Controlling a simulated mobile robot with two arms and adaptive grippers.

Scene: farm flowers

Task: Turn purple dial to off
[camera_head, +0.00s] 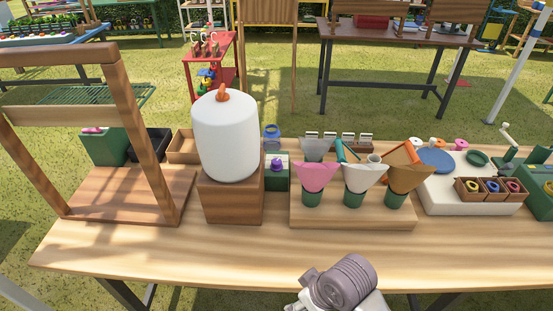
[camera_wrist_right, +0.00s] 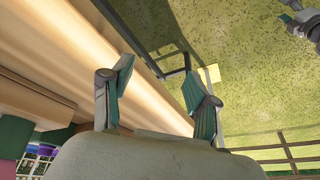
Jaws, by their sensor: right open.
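A small purple dial (camera_head: 277,163) sits on a green box (camera_head: 277,180) near the middle of the wooden table (camera_head: 180,245) in the head view. The box stands just right of a wooden block that bears a white tank. The dial's pointing direction is too small to tell. My right gripper (camera_wrist_right: 162,88) is open and empty in the right wrist view, its fingers spread beside the table edge, over the grass. The dial cannot be made out in that view. My left gripper is not in view.
The large white tank (camera_head: 225,140) with an orange top stands left of the dial. A wooden stand (camera_head: 352,215) with flower cones is to its right. A wooden frame (camera_head: 140,120) rises at the left. The table's front strip is clear.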

